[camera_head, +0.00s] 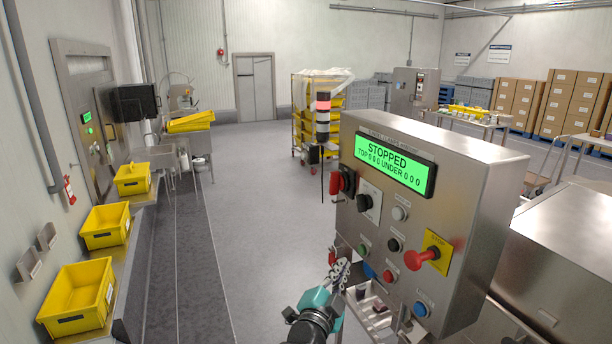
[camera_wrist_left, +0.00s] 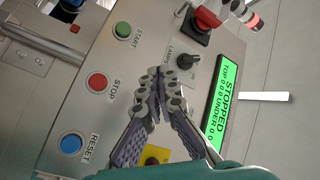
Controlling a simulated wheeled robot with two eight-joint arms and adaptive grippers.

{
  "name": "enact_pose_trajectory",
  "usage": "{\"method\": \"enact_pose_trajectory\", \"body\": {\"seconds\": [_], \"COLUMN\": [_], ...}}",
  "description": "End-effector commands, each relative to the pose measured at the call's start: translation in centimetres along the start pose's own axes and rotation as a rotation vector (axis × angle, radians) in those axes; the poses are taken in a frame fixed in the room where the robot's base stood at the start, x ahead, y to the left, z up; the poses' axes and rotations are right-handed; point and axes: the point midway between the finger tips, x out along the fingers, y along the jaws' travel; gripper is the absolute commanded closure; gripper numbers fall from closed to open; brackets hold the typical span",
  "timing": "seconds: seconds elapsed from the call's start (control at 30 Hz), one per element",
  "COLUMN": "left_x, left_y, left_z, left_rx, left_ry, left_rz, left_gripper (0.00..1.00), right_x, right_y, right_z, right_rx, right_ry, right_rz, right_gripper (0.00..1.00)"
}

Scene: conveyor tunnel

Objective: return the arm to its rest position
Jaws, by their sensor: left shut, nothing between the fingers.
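My left gripper (camera_head: 341,274) is in front of the lower left part of a grey metal control box (camera_head: 460,165) in the head view. It is shut and empty. In the left wrist view its fingertips (camera_wrist_left: 160,76) meet in front of the panel, near the black LAMPS knob (camera_wrist_left: 185,62); contact cannot be told. The green display (camera_head: 392,166) reads STOPPED, TOP 0 0 0 UNDER 0 0 0. My right gripper is not in view.
The panel carries a green START button (camera_wrist_left: 122,30), a red STOP button (camera_wrist_left: 97,82), a blue RESET button (camera_wrist_left: 70,143) and a red mushroom button (camera_head: 420,257). Yellow crates (camera_head: 78,297) line the left bench. Open floor (camera_head: 250,200) lies between bench and box.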

Motion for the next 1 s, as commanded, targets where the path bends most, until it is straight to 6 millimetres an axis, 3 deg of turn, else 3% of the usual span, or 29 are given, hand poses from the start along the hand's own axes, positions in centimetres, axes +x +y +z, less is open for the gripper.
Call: {"method": "enact_pose_trajectory", "body": {"seconds": [0.03, 0.17, 0.4, 0.5, 0.6, 0.7, 1.0], "left_x": [-2.1, -8.0, -22.5, -27.9, -31.9, -33.8, -33.8], "left_y": [-0.2, 0.1, 2.9, 4.3, 5.5, 6.0, 6.0], "left_z": [2.7, 8.8, 19.8, 22.8, 24.7, 25.5, 25.5], "left_rx": [-0.061, -0.264, -0.666, -0.800, -0.894, -0.938, -0.938], "left_ry": [-0.059, -0.256, -0.726, -0.896, -1.021, -1.077, -1.077], "left_rz": [0.043, 0.149, 0.168, 0.120, 0.068, 0.038, 0.038], "left_gripper": [1.00, 1.00, 1.00, 1.00, 1.00, 1.00, 1.00], "right_x": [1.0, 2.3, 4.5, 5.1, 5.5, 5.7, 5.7], "right_y": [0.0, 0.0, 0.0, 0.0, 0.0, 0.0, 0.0], "right_z": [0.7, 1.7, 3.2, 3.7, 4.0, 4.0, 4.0], "right_rx": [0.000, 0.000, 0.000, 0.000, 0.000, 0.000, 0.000], "right_ry": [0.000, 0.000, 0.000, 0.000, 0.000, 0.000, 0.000], "right_rz": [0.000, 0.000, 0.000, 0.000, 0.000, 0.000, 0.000], "right_gripper": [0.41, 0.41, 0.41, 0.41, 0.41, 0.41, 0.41]}}
